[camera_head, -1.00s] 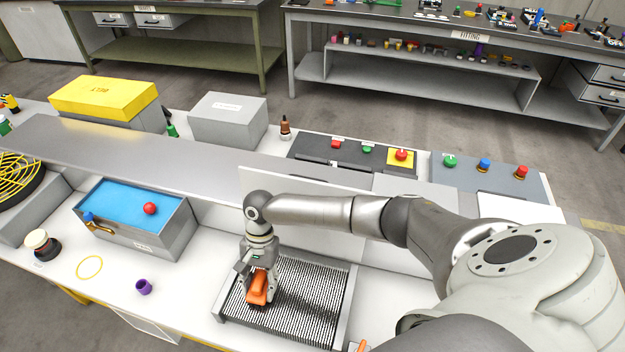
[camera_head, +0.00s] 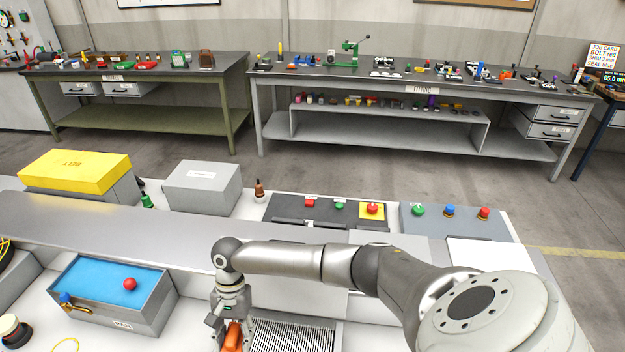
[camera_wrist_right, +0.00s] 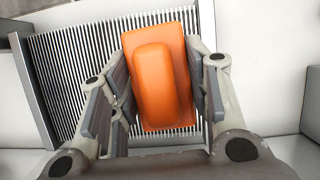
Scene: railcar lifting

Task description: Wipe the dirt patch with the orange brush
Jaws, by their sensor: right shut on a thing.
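The orange brush (camera_head: 233,336) is in my right gripper (camera_head: 231,343), above or on a ribbed metal grate (camera_head: 292,337) at the bottom edge of the head view. In the right wrist view the brush (camera_wrist_right: 162,78) sits slightly tilted between the two fingers of my right gripper (camera_wrist_right: 158,88), which is shut on its sides. The grate's dark slats (camera_wrist_right: 72,75) show behind it. I cannot tell whether the brush touches the grate. I see no dirt patch. My left gripper is not in view.
Left of my right arm stands a grey box with a blue top (camera_head: 95,280) and a red ball (camera_head: 130,284). Behind are a raised grey ledge (camera_head: 120,222), a yellow belt box (camera_head: 75,170), a grey box (camera_head: 203,187) and button panels (camera_head: 325,212).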

